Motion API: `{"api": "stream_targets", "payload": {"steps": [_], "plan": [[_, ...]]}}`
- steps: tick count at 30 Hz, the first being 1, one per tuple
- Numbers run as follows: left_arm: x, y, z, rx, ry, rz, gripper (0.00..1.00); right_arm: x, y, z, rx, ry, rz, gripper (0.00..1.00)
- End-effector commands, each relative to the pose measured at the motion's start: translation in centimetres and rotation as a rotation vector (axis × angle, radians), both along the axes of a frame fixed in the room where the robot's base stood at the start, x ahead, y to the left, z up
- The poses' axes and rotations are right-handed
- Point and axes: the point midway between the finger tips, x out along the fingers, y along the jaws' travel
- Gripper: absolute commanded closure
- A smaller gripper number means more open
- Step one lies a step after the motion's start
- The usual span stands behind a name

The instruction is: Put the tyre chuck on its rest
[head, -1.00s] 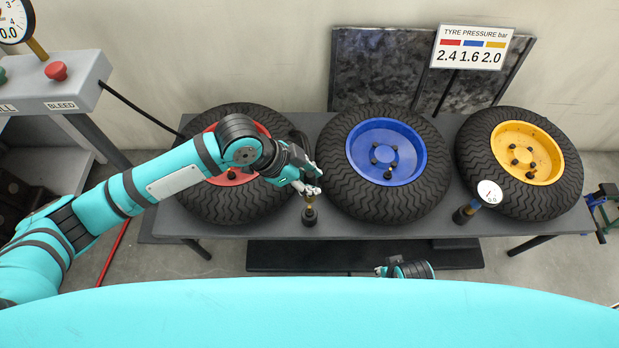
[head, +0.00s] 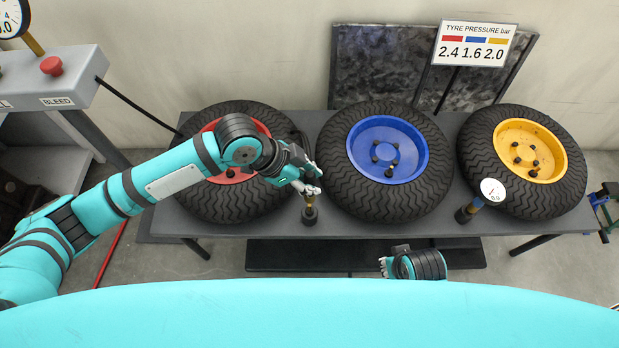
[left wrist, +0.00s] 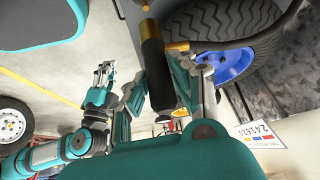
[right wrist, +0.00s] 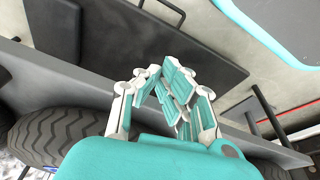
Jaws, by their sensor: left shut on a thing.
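The tyre chuck, a black grip with a brass fitting, is held in my left gripper (head: 309,186) in front of the gap between the red-rimmed and blue wheels. In the left wrist view the chuck's black grip (left wrist: 152,60) lies between the fingers, and a black hose runs from its brass part. In the head view its dark end (head: 309,215) shows below the fingers, over the bench's front edge. I cannot make out a separate rest for it.
A grey bench (head: 335,228) carries the red-rimmed wheel (head: 235,205), blue wheel (head: 387,150) and yellow wheel (head: 528,150). A small gauge (head: 493,190) stands near the front between blue and yellow. A pressure sign (head: 473,45) is behind. A grey bleed box (head: 60,75) is at left.

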Motion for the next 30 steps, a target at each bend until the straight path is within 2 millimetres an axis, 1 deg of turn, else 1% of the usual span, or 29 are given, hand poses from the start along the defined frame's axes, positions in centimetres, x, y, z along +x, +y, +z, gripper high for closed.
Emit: {"api": "stream_targets", "payload": {"steps": [30], "plan": [[0.0,0.0,-1.2,-0.001,-0.002,0.0,1.0,0.1,-0.1,5.1,0.001,-0.027,-0.004,1.0]]}}
